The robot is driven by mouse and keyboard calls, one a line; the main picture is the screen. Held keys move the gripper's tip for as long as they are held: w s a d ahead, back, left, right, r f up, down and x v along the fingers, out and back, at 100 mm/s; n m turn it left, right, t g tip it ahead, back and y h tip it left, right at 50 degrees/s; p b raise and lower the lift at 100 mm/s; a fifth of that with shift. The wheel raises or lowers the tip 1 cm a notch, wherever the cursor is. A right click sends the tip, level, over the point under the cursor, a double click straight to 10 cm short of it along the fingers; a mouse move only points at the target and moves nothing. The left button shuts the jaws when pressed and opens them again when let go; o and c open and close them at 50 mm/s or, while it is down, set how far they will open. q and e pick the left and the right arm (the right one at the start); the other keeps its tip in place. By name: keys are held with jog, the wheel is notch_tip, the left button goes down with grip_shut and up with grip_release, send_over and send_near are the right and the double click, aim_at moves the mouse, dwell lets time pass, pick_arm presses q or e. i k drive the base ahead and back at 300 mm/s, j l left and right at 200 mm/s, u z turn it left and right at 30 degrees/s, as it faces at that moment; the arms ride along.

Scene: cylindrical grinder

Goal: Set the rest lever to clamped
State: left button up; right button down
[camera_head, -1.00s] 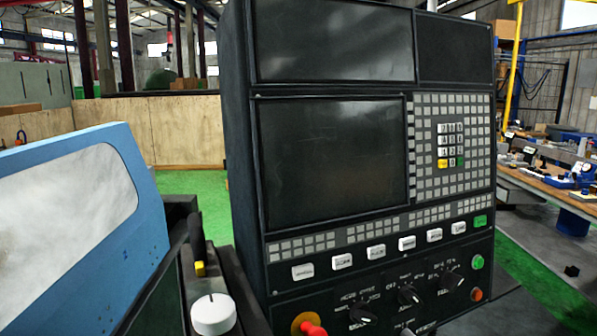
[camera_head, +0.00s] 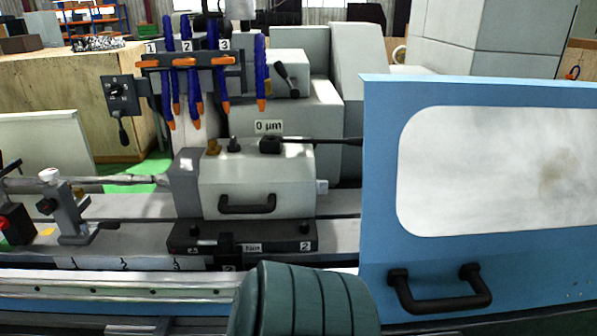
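A grey steady rest (camera_head: 68,212) with a white knob on top stands on the machine bed at the left. A small dark lever (camera_head: 104,226) sticks out to the right from its foot. I cannot tell from this view whether that lever is at clamped or released. A thin shaft (camera_head: 120,180) runs along behind the rest to the grey tailstock block (camera_head: 258,184) on its right. Neither of my grippers is in view.
The tailstock carries a long black lever (camera_head: 320,140) and a front handle (camera_head: 247,205). A blue guard door (camera_head: 480,255) with a window and black handle covers the right side. Several blue hoses (camera_head: 190,95) hang above. Numbers 1 to 3 mark the bed front (camera_head: 124,264).

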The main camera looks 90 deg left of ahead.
aim_at(84, 226)
jog(key=u, duration=4)
